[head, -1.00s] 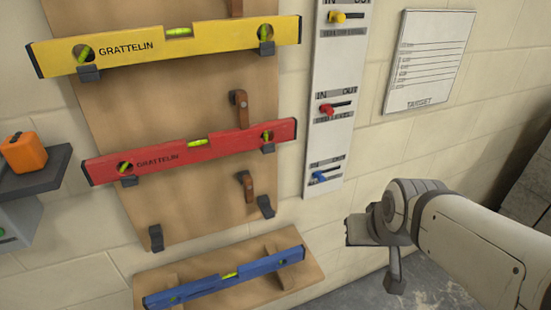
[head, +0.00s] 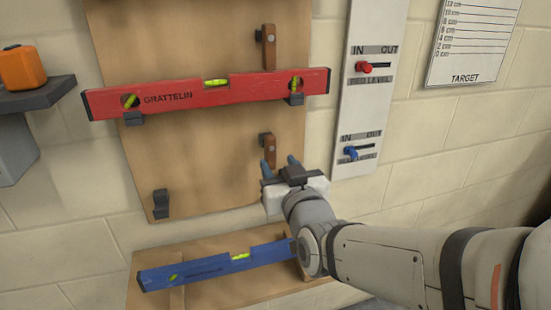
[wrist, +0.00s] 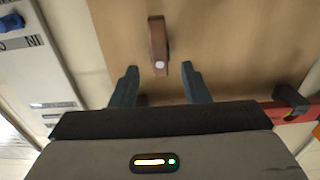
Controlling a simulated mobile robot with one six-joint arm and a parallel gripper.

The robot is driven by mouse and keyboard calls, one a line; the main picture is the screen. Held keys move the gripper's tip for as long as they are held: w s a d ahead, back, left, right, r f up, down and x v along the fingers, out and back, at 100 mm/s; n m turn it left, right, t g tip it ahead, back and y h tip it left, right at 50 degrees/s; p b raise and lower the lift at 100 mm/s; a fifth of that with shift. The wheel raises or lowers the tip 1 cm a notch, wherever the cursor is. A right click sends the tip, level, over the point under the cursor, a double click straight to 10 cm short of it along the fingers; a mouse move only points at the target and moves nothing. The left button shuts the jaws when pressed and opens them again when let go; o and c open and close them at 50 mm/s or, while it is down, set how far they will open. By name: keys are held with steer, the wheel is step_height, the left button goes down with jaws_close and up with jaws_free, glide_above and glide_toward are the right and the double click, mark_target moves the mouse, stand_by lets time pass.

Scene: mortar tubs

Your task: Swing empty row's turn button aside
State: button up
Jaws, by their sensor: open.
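The empty row is the lowest on the brown board. Its wooden turn button (head: 268,148) stands roughly upright on the board's right side, and shows in the wrist view (wrist: 157,45) with a pale round pivot. The row's left hook (head: 161,204) holds nothing; its right hook is hidden behind my gripper. My gripper (head: 280,165) is open and empty, just below and right of the button in the head view. In the wrist view its two fingers (wrist: 159,72) point toward the board, with the button between and beyond them. I cannot tell whether they touch it.
A red level (head: 215,92) hangs in the row above, with its own turn button (head: 268,47). A blue level (head: 215,264) lies on the lower panel beneath. A slider panel (head: 368,110) is on the right, a dark shelf with an orange box (head: 22,68) on the left.

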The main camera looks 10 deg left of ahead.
mark_target(272, 152)
steer(key=x, duration=0.5)
steer(key=shift+w, duration=0.1)
steer(key=shift+c, duration=0.5)
jaws_close()
